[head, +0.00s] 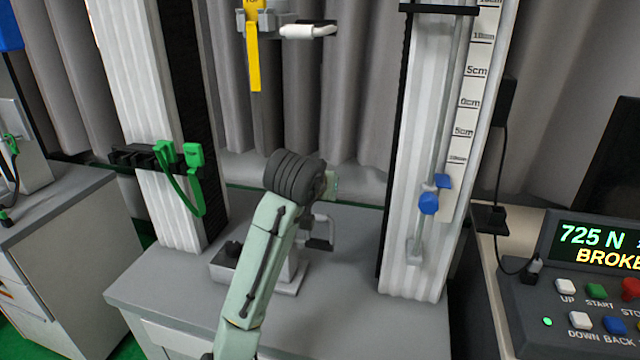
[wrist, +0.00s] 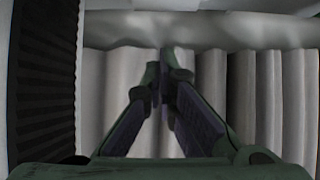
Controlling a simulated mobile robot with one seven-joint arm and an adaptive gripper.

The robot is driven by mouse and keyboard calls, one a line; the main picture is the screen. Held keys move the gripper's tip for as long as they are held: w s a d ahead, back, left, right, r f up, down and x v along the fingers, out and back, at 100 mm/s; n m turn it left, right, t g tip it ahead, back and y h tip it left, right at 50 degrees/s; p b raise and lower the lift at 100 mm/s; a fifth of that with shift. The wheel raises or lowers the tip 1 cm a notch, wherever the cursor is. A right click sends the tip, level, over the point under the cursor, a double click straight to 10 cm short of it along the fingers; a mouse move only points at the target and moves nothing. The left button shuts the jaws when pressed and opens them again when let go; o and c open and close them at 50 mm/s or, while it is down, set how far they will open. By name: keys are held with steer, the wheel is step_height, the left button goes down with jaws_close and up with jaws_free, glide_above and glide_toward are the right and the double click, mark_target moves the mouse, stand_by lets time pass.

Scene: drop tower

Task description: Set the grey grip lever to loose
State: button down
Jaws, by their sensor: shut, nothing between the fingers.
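A lower grip (head: 255,270) stands on the grey bench between two white columns. A grey lever with a bar-shaped handle (head: 320,240) sticks out to its right; my arm partly covers both. An upper grip (head: 264,20) hangs above with a white-handled lever (head: 308,31). My gripper (wrist: 163,85) is shut and empty in the wrist view, facing the curtain. In the head view it is mostly hidden behind my dark wrist, above the lower lever and apparently apart from it. I cannot read the lever's setting.
A yellow strip (head: 253,60) hangs from the upper grip. Green clips with a strap (head: 182,165) sit on the left column. A blue knob (head: 429,202) is on a rod at the right column (head: 410,250). A control panel (head: 590,300) stands at right.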

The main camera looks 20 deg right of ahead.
steer(key=shift+s+a+f+p, duration=0.2)
steer(key=shift+s+a+f, duration=0.2)
steer(key=shift+s+f, duration=0.15)
steer(key=shift+s+a+f+p, duration=0.2)
steer(key=shift+s+a+f, duration=0.2)
steer(key=shift+s, duration=0.25)
steer(key=shift+f, duration=0.1)
